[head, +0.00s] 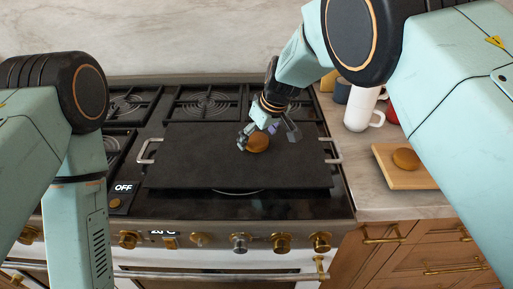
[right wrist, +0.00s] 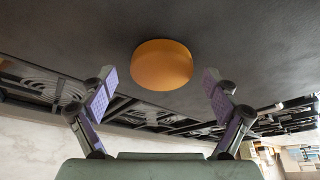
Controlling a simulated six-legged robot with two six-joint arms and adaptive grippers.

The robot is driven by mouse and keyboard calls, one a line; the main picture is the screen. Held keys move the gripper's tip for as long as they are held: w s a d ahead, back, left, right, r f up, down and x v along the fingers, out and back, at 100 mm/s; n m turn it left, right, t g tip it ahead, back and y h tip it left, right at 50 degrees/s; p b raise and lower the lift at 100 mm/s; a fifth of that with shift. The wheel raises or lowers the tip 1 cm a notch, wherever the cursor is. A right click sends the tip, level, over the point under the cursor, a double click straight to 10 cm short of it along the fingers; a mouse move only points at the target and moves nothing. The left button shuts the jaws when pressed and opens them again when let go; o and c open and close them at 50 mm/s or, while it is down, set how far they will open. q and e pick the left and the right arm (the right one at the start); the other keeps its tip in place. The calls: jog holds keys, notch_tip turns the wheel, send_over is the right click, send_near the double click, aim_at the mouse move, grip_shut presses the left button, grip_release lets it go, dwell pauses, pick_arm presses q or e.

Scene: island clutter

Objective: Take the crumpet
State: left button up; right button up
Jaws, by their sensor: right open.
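A round golden-brown crumpet (head: 257,142) lies on a black griddle plate (head: 180,165) on the stove. My right gripper (head: 268,134) is over the plate at the crumpet. In the right wrist view the crumpet (right wrist: 162,65) sits ahead of the open fingers (right wrist: 158,95), centred between them and apart from both. A second similar round piece (head: 406,159) lies on a wooden board (head: 402,180) at the right. My left arm shows at the left, but its gripper is out of view.
The griddle has metal handles (head: 334,152) at both ends. Burner grates (head: 207,103) lie behind it. The plate is otherwise bare.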

jog(key=shift+s+r, duration=0.1)
jog(key=shift+s, duration=0.1)
jog(key=shift+w, duration=0.2)
jog(key=c, duration=0.6)
jog(key=shift+s, duration=0.15)
jog(key=c, duration=0.5)
jog(key=shift+c, duration=0.5)
